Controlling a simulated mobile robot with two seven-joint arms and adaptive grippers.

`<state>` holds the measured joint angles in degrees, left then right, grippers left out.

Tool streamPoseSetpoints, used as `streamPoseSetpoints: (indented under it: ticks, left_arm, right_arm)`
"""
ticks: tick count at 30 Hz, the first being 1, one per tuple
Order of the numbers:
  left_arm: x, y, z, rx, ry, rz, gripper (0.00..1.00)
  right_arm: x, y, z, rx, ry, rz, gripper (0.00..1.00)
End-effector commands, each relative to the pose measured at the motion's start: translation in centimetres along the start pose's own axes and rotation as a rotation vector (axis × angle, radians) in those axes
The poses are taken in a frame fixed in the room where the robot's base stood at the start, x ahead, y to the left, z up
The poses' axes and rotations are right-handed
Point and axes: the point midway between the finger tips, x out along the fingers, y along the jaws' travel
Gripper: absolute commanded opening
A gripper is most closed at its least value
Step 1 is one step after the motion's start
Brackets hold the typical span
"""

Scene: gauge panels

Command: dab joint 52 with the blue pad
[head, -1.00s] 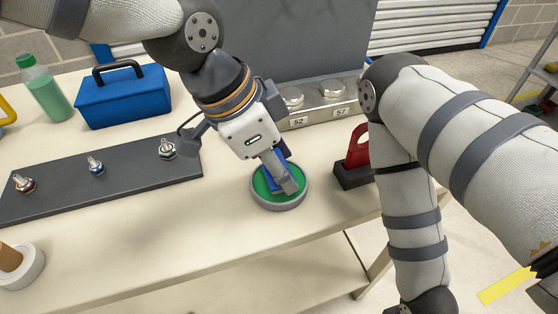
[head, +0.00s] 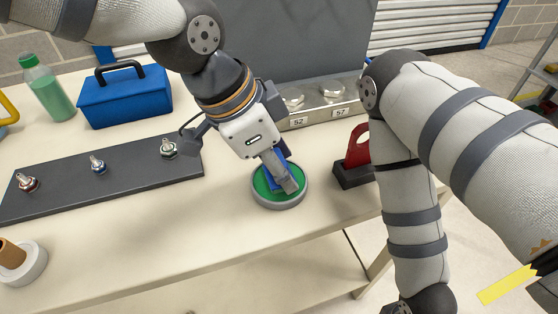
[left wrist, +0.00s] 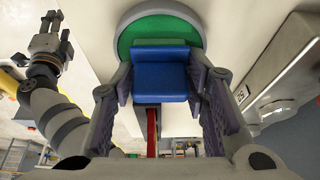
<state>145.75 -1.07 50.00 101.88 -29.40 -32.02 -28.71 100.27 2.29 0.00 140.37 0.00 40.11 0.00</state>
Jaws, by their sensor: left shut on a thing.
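My left gripper (head: 284,184) is shut on the blue pad (head: 270,183), which also shows between its fingers in the left wrist view (left wrist: 160,78). The pad is at the green face of a round grey-rimmed dish (head: 291,203); I cannot tell whether they touch. Joint 52 (head: 292,97) is a round silver piece on a metal box behind the gripper, above a label reading 52 (head: 298,122). A similar joint labelled 57 (head: 338,88) is to its right. My right gripper (left wrist: 50,38) shows small in the left wrist view; its jaw state is unclear.
A red-handled tool on a dark block (head: 354,173) stands right of the dish. The front table middle is clear.

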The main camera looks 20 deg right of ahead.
Motion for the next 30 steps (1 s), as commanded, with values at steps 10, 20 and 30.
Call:
streamPoseSetpoints:
  ticks: [10,20,30]
  left_arm:
    - [-2.2,0.0,-0.9,0.002,-0.002,-0.006,0.19]
    - [-5.2,0.0,-2.2,0.001,0.000,-0.002,0.19]
    - [-6.4,0.0,-2.6,0.000,-0.001,0.002,0.19]
  right_arm:
    - [-1.2,0.0,-0.9,0.000,0.040,-0.002,0.40]
    - [-2.2,-0.1,-1.6,-0.001,0.074,-0.003,0.40]
    - [-2.2,-0.1,-1.6,-0.001,0.073,-0.003,0.40]
